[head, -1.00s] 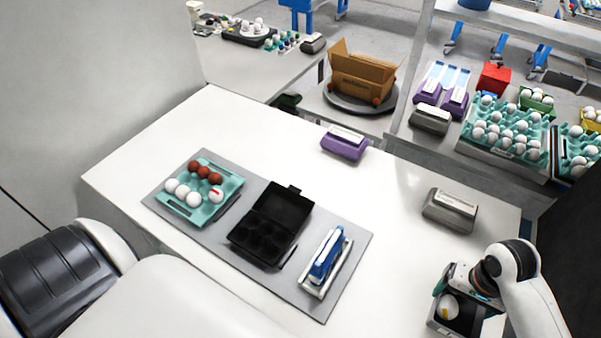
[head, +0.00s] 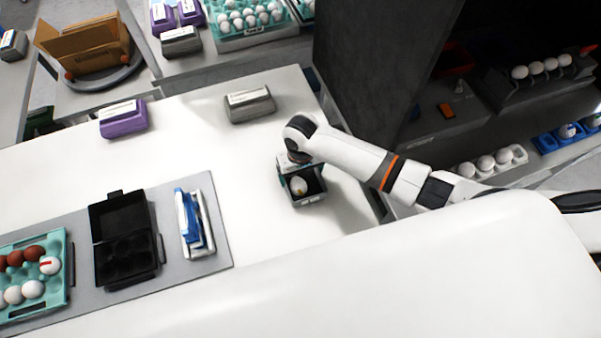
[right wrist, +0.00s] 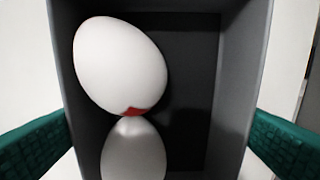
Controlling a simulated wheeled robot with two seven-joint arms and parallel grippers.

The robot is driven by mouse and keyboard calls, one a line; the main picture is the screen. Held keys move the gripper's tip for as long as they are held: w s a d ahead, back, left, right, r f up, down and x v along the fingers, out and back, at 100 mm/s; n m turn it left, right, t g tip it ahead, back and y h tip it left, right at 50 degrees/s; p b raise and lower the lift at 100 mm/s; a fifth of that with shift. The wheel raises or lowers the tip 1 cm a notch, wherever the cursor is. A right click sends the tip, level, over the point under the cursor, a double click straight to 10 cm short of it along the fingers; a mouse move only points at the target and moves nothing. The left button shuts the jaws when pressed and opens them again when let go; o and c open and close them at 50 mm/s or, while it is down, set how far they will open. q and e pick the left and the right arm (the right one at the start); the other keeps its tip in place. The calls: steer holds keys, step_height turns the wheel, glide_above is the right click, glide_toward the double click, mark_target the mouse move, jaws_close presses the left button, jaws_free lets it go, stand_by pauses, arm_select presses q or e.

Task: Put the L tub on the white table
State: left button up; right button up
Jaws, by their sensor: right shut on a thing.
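My right gripper (head: 297,167) is shut on a small dark grey tub (head: 309,197), which I take for the L tub; no letter is readable on it. The tub is over the right part of the white table (head: 190,140). I cannot tell whether its base touches the tabletop. In the right wrist view the green fingers of my right gripper (right wrist: 160,145) are on both sides of the tub (right wrist: 240,80). Two white eggs lie inside along its left side, the upper one (right wrist: 120,62) with red marks. My left gripper is out of view.
On the table are a grey label block (head: 249,106), a purple label block (head: 123,119) and a grey mat (head: 215,235). The mat bears a black open carton (head: 125,240), a blue-and-white item (head: 194,222) and a teal egg tray (head: 54,275). Dark shelving (head: 350,90) stands behind right.

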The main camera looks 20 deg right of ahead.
steer(key=shift+f, duration=0.7)
steer(key=shift+f, duration=0.15)
steer(key=o, duration=0.8)
step_height(320, 180, up, 12)
steer(key=b, duration=0.1)
steer(key=shift+r, duration=0.2)
